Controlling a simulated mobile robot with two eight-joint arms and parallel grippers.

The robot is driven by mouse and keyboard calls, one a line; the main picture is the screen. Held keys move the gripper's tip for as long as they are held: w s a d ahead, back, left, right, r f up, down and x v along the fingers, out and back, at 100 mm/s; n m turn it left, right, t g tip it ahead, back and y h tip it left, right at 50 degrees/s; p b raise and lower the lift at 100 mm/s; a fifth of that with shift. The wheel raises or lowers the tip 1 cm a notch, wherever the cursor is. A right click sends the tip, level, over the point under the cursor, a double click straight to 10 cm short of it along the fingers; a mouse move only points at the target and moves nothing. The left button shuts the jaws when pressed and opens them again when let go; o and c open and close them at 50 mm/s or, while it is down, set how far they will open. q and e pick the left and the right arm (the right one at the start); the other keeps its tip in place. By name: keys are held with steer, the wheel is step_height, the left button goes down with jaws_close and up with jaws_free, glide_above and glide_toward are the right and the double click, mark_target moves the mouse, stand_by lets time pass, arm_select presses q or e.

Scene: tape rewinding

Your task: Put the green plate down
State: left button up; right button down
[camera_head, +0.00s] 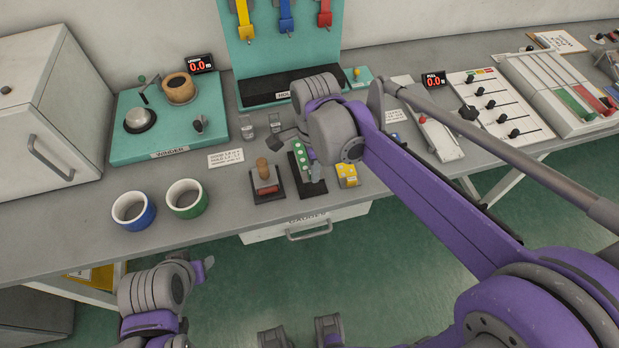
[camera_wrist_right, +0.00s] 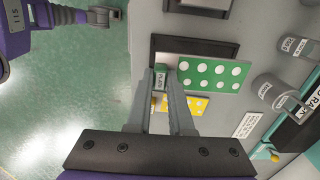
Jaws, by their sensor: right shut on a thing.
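The green plate (camera_head: 301,154) with white dots is held by my right gripper (camera_head: 315,172) over the dark stand on the bench front. The yellow plate (camera_head: 347,174) with dots lies just right of the stand. My left gripper (camera_head: 204,270) is low at the left, off the bench; its jaws are unclear.
A stamp with wooden knob (camera_head: 264,174) stands on a dark pad left of the green plate. The bench front between rolls and stamp is clear.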

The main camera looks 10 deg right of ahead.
mark_target(313, 190)
steer(key=shift+f, duration=2.6)
steer(key=shift+f+b, duration=0.2)
steer(key=shift+b, duration=0.15)
steer(key=c, duration=0.8)
jaws_free()
